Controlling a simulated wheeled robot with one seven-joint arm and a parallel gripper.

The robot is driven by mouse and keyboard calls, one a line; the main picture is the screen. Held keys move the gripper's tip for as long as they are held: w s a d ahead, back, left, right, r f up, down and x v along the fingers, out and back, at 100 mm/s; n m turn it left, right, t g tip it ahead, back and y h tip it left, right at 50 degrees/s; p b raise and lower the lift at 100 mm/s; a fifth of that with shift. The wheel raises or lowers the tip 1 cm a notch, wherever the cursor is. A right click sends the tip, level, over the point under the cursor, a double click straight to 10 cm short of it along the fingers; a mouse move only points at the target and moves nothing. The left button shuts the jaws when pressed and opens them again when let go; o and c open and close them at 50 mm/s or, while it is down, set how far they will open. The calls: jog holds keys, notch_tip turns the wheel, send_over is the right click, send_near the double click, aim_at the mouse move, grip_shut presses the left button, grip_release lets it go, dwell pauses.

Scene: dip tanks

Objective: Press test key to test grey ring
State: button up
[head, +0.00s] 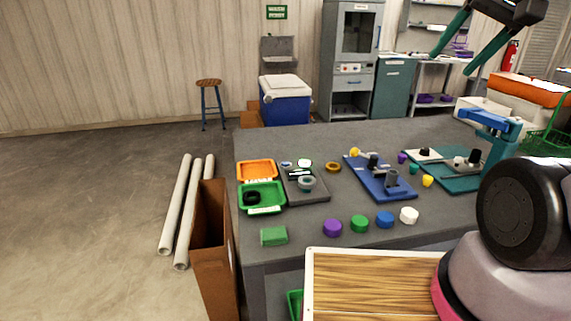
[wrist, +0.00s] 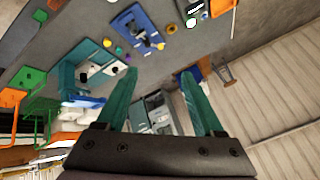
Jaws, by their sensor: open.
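The panel's far end has a small white, green-edged oval (head: 304,163) and dark marks; I cannot tell which one is the test key. The panel also shows at the top of the wrist view. My gripper (head: 452,63) is open and empty, raised high at the upper right of the head view, well away from the panel. Its two teal fingers stand apart in the wrist view (wrist: 158,74).
An orange tray (head: 243,166) and a green tray (head: 274,208) with a black ring lie left of the panel. A gold ring (head: 333,167) and a blue fixture board (head: 378,187) lie right. Coloured caps and a green block (head: 273,236) line the front. A blue press (head: 495,123) stands at right.

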grip_shut()
dwell(1.4)
